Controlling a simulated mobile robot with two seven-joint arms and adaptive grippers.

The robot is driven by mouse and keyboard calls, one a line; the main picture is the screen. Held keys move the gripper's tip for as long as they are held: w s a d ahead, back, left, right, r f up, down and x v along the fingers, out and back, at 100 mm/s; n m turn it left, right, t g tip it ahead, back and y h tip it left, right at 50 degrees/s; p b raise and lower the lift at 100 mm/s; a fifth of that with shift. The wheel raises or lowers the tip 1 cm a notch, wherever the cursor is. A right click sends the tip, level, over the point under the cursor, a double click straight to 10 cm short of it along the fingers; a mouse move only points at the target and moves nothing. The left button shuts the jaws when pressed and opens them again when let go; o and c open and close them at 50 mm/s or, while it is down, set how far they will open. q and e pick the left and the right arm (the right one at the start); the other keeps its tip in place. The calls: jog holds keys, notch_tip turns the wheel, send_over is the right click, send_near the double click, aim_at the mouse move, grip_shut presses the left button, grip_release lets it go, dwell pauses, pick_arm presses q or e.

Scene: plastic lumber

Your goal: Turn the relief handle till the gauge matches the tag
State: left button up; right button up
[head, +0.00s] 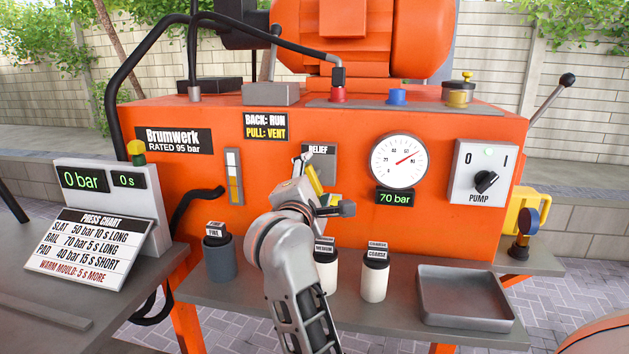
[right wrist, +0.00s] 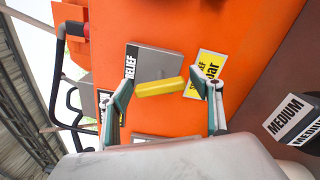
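The yellow relief handle (head: 314,180) is in front of the grey RELIEF plate (head: 321,158) on the orange machine. It also shows in the right wrist view (right wrist: 160,87). My right gripper (head: 308,172) is at the handle, its fingers spread either side of the yellow bar (right wrist: 164,92), with a visible gap at the left finger. The round gauge (head: 398,160) has a red needle toward upper right, and its display (head: 395,198) reads 70 bar. A yellow tag (right wrist: 205,70) ends in "bar"; a finger covers part, and its number is unreadable. My left gripper is not in view.
The pump switch (head: 486,182) is right of the gauge. Several labelled cups, including a white one (head: 375,280), and a grey tray (head: 464,312) stand on the shelf below. The press chart (head: 90,243) and a 0 bar display (head: 82,181) are at left.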

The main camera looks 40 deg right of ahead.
jog(key=shift+a, duration=0.1)
jog(key=v, duration=0.7)
jog(key=shift+s+a, duration=0.15)
dwell(0.6)
